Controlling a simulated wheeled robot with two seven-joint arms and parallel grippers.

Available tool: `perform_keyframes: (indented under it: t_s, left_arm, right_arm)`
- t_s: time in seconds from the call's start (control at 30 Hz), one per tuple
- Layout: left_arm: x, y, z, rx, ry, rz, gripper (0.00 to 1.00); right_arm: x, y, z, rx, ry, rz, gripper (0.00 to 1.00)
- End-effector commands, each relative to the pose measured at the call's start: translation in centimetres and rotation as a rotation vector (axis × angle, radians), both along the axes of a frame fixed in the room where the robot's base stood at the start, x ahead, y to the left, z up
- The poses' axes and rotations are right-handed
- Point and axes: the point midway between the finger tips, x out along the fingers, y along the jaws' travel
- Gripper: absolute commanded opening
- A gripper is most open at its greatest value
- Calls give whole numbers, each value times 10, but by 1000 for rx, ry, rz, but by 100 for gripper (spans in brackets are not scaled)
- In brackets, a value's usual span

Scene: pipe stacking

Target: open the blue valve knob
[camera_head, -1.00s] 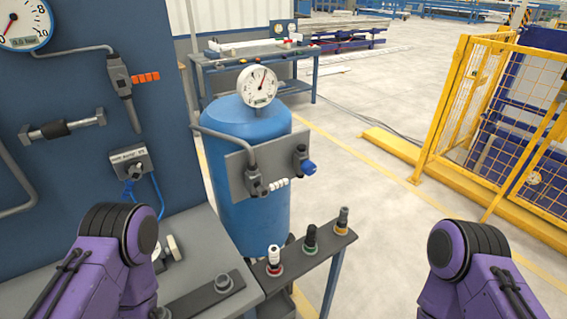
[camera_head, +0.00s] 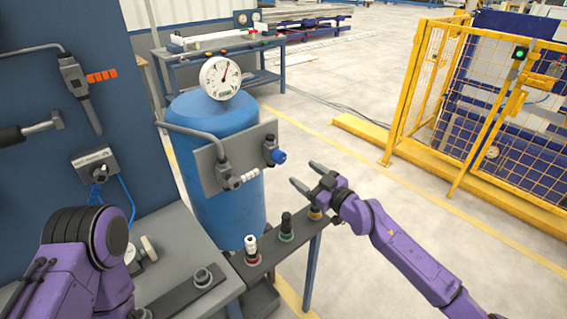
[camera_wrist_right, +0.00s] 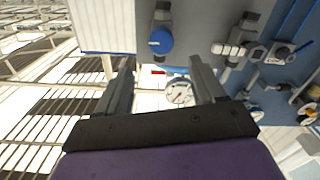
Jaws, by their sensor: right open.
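The blue valve knob (camera_head: 279,156) sits on a dark valve at the right end of the grey plate (camera_head: 212,168) in front of the blue tank (camera_head: 240,211). In the right wrist view the blue knob (camera_wrist_right: 161,43) shows at the upper middle, beyond the fingers. My right gripper (camera_head: 308,177) is open and empty, to the right of the knob and a little lower in the head view, apart from it. Its two fingers show in the right wrist view (camera_wrist_right: 160,80). My left arm shows at lower left, but its gripper is out of view.
A white knob (camera_head: 249,176) is on the same plate, left of the blue one. A gauge (camera_head: 220,77) tops the tank. A yellow fence (camera_head: 480,110) is at the right, with open floor between.

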Motion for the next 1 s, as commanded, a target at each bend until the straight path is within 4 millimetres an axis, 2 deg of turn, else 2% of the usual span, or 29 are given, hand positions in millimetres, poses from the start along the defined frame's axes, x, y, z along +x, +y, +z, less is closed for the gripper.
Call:
perform_keyframes:
  t_s: [0.23,0.43,0.6,0.83,0.87,1.0]
  left_arm:
    - [0,0,17,0,0,0,43]
    - [0,0,22,0,0,0,43]
    - [0,0,23,0,0,0,43]
    - [0,0,23,0,0,0,43]
    - [0,0,23,0,0,0,43]
    - [0,0,23,0,0,0,43]
  right_arm:
    - [40,30,8,1,-5,0,69]
    - [71,53,4,-1,-4,2,69]
    - [81,60,3,-2,-4,2,69]
    - [81,61,2,-2,-3,2,69]
    - [81,61,2,-2,-3,2,65]
    - [81,60,2,-2,-4,1,20]
